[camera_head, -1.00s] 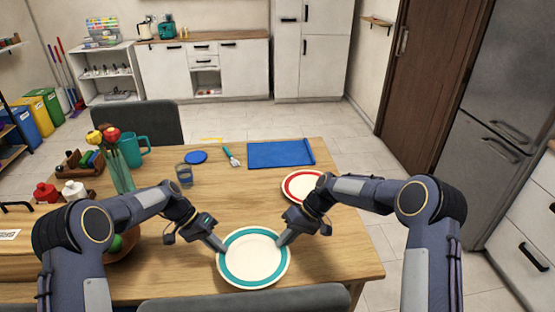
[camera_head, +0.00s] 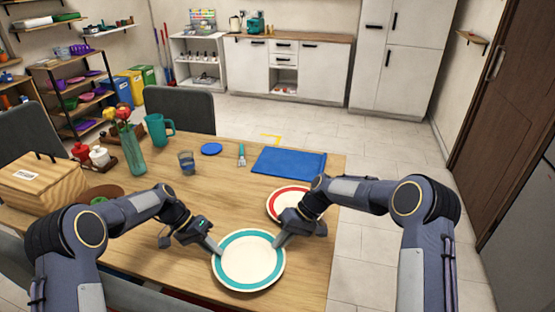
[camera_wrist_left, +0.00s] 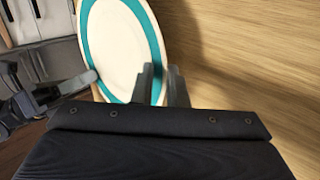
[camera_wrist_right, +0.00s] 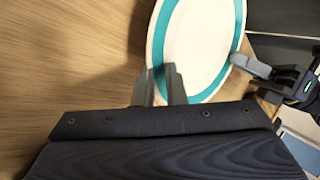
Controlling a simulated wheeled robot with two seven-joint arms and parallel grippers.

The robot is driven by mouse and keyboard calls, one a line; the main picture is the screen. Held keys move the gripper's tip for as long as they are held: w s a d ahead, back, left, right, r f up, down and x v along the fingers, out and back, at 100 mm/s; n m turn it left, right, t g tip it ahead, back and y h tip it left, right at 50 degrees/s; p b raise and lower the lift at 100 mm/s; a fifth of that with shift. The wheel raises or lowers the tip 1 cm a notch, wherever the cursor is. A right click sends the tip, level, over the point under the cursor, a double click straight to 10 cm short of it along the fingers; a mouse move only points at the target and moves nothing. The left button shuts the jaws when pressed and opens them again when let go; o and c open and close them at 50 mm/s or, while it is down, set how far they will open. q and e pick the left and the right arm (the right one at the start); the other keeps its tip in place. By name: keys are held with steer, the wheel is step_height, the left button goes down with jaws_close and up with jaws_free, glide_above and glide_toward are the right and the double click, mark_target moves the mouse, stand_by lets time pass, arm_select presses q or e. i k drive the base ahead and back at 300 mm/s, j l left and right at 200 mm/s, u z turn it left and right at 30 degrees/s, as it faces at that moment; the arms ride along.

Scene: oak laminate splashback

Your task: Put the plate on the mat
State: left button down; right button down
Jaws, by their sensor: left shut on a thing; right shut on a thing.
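The plate, white with a teal band (camera_head: 249,262), is held between my two grippers near the front of the table. It also shows in the left wrist view (camera_wrist_left: 118,45) and the right wrist view (camera_wrist_right: 198,45). My left gripper (camera_head: 217,249) is shut on its left rim. My right gripper (camera_head: 278,243) is shut on its right rim. The plate looks level; its height above the table is hard to tell. A blue mat (camera_head: 289,163) lies flat at the back right of the table, with a rolled or raised right edge.
A red-banded plate (camera_head: 284,201) lies between the held plate and the mat, by my right gripper. The table's middle is clear.

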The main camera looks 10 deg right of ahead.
mark_target(288, 162)
steer(key=i+l+u, duration=0.2)
steer(key=l+u, duration=0.2)
steer(key=l, duration=0.7)
steer(key=l+u, duration=0.4)
steer(key=l, duration=0.7)
steer(key=i+l+u, duration=0.15)
steer(key=l, duration=0.2)
steer(key=i+l+u, duration=0.15)
steer(key=l, duration=0.25)
steer(key=i+l+u, duration=0.15)
steer(key=l, duration=0.25)
steer(key=i+l+u, duration=0.15)
steer(key=l, duration=0.25)
steer(key=i+l+u, duration=0.2)
steer(key=l, duration=0.25)
steer(key=i+l+u, duration=0.15)
steer(key=l, duration=0.3)
